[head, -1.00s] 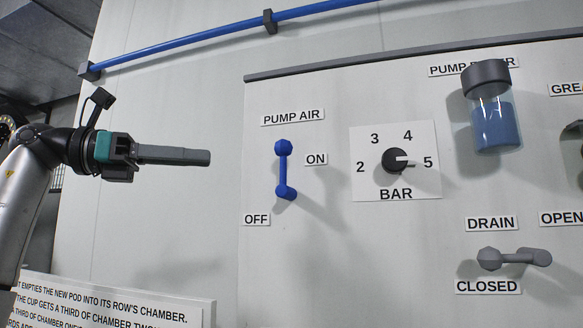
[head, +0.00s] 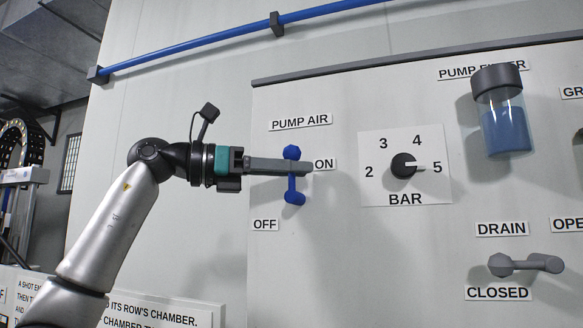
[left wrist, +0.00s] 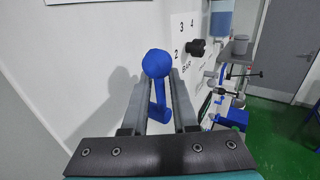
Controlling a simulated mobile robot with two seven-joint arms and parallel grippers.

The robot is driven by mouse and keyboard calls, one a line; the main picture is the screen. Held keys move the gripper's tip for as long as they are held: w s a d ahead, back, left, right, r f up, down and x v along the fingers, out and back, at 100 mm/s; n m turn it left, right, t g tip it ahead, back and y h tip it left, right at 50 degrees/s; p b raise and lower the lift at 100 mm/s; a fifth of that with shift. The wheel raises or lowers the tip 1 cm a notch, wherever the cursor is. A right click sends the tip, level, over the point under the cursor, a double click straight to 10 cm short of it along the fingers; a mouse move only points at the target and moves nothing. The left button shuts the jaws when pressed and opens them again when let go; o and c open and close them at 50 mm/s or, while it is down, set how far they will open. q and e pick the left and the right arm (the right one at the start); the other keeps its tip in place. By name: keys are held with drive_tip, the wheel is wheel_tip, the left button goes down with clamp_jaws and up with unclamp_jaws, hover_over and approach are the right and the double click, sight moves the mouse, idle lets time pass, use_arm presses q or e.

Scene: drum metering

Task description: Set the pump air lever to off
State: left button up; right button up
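The pump air lever is blue, with a faceted knob (head: 291,152) at the top and a rounded end (head: 294,198) at the bottom. It stands nearly upright on the white panel, its top near the ON label (head: 325,164). The OFF label (head: 265,224) is at lower left. My left gripper (head: 308,169) reaches in from the left, its fingers crossing the lever just below the knob. In the left wrist view, the blue knob (left wrist: 157,63) shows between the two spread fingers (left wrist: 158,82). I cannot tell whether either finger touches it. My right gripper is not in view.
The BAR dial (head: 403,166) is right of the lever. The pump filter (head: 506,132) and the grey drain lever (head: 526,264) are further right. A blue pipe (head: 200,44) runs above.

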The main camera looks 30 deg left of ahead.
use_arm(q)
drive_tip(key=shift+c, duration=0.4)
clamp_jaws()
idle(0.9)
